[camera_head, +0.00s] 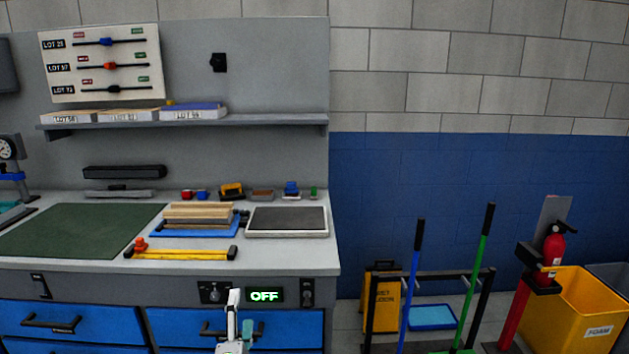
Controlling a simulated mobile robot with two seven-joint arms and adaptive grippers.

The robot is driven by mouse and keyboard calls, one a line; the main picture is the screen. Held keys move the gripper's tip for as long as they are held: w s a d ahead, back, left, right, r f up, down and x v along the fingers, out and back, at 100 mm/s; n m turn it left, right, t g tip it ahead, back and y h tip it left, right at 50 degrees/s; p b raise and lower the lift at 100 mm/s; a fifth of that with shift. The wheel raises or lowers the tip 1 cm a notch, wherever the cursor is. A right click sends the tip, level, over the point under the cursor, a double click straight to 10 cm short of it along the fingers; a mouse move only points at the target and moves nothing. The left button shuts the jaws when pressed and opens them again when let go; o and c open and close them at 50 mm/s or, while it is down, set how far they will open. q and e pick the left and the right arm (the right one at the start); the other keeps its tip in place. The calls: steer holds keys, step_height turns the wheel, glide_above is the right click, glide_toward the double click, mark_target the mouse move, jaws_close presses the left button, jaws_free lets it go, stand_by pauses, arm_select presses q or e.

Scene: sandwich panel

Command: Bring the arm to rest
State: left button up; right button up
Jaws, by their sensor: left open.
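My left gripper (240,318) shows at the bottom of the head view, in front of the blue drawers of the workbench (290,254). It is pale, with a small teal part at its right side. It is open, and I see nothing held in it. It appears below the bench top's front edge, close to the lit OFF display (264,296). Most of its arm is out of the picture. My right gripper is not in view.
The bench carries a green mat (75,231), a blue tray with stacked panels (198,215), a grey plate (287,221) and a yellow level (180,254). To the right stand a tool rack, a fire extinguisher (553,250) and a yellow foam bin (585,310).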

arm_select(q)
steer(key=s+f+m+g+h, duration=0.1)
steer(key=s+f+m+g, duration=0.2)
steer(key=s+f+m, duration=0.4)
steer(key=s+a+f+m+g+h, duration=0.1)
steer(key=s+f+m, duration=0.6)
steer(key=s, duration=0.9)
steer(key=s+f+m+g+h, duration=0.2)
steer(key=s+f+m+g, duration=0.3)
steer(key=s+f+m, duration=0.3)
steer(key=s+m, duration=0.3)
steer(key=s, duration=0.1)
steer(key=shift+s+a, duration=0.2)
steer(key=shift+a, duration=0.2)
